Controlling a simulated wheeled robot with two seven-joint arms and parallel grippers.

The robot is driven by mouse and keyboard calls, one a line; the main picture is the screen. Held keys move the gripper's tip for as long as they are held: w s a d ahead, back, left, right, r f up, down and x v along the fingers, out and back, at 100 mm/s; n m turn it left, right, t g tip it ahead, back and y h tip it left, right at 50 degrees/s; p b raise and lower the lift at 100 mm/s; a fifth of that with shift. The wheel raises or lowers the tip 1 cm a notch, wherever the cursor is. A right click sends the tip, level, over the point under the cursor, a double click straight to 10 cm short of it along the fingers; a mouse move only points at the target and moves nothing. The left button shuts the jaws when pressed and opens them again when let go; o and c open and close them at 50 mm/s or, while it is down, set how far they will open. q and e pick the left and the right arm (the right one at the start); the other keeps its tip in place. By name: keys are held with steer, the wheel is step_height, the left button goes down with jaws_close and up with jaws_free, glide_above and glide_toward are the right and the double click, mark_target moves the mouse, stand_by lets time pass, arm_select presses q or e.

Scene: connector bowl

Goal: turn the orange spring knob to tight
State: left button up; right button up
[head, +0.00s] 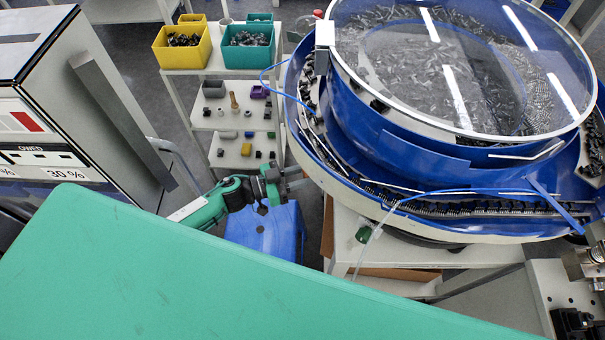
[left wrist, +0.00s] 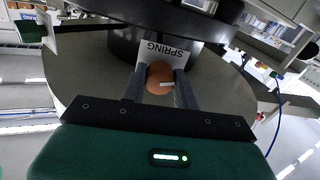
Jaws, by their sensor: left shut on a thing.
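The orange spring knob (left wrist: 159,76) is in the left wrist view, in front of a white label (left wrist: 168,53) that reads SPRING upside down. A short white mark on the knob points to the right in that view. My left gripper (left wrist: 161,82) has one grey finger on each side of the knob and is shut on it. In the head view my left gripper (head: 292,180) reaches under the left edge of the blue bowl feeder (head: 420,170); the knob is hidden there. My right gripper is in neither view.
The bowl's rim and stand (head: 400,225) are close above and right of my left gripper. A shelf rack (head: 238,120) with yellow and teal bins stands behind it. A thin blue hose hangs nearby.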

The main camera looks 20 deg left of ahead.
arm_select(q)
steer(key=shift+m, duration=0.3)
steer(key=m+b, duration=0.8)
steer(key=m, duration=1.3)
steer(key=shift+m+b, duration=0.3)
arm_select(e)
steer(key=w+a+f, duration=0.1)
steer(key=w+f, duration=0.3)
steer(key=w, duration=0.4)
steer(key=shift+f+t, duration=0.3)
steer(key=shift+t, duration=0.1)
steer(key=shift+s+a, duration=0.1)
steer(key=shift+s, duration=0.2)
arm_select(q)
steer(key=o, duration=1)
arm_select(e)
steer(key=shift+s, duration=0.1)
